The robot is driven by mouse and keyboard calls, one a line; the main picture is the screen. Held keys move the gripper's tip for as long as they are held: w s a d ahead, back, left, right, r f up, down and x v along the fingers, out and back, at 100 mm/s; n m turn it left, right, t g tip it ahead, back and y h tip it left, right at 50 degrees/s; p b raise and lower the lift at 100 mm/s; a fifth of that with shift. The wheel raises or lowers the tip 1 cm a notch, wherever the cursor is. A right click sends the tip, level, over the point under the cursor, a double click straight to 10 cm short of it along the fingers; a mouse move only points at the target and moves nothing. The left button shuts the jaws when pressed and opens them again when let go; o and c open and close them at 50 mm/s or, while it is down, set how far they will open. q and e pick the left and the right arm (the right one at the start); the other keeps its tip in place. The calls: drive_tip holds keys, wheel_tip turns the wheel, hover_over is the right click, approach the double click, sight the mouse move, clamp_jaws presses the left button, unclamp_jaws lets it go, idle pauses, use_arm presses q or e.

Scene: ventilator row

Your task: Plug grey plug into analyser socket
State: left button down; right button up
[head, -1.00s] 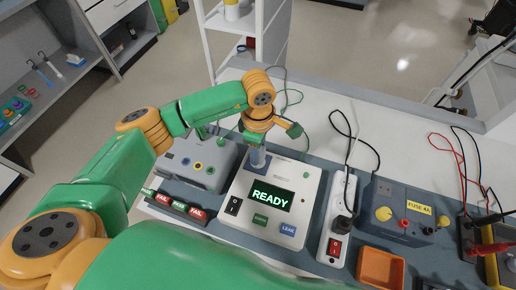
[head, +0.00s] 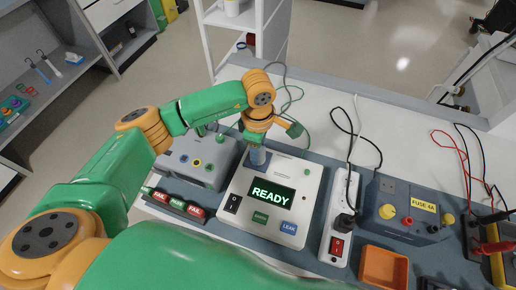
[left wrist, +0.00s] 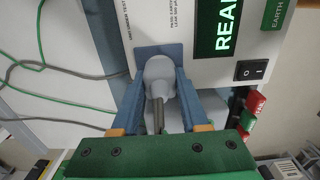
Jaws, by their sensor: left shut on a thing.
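The white analyser (head: 236,183) stands on the bench mat with its screen reading READY. It also shows in the left wrist view (left wrist: 204,68). My left gripper (head: 258,158) is over the analyser's far left part, pointing down. In the left wrist view my left gripper (left wrist: 161,95) is shut on the grey plug (left wrist: 160,74), one finger on each side. The plug is at the blue-grey socket plate (left wrist: 147,51) and covers the socket opening. I cannot tell how deep it sits. Its grey cable runs back between the fingers. My right gripper is not in view.
A grey box (head: 205,160) stands left of the analyser, with PASS and FAIL blocks (head: 178,205) in front. A white power strip (head: 336,205), an orange tray (head: 384,266) and a blue-grey fuse tester (head: 400,215) stand to the right. Loose cables lie behind.

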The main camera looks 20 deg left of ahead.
use_arm(q)
drive_tip(key=shift+c, duration=1.7)
unclamp_jaws()
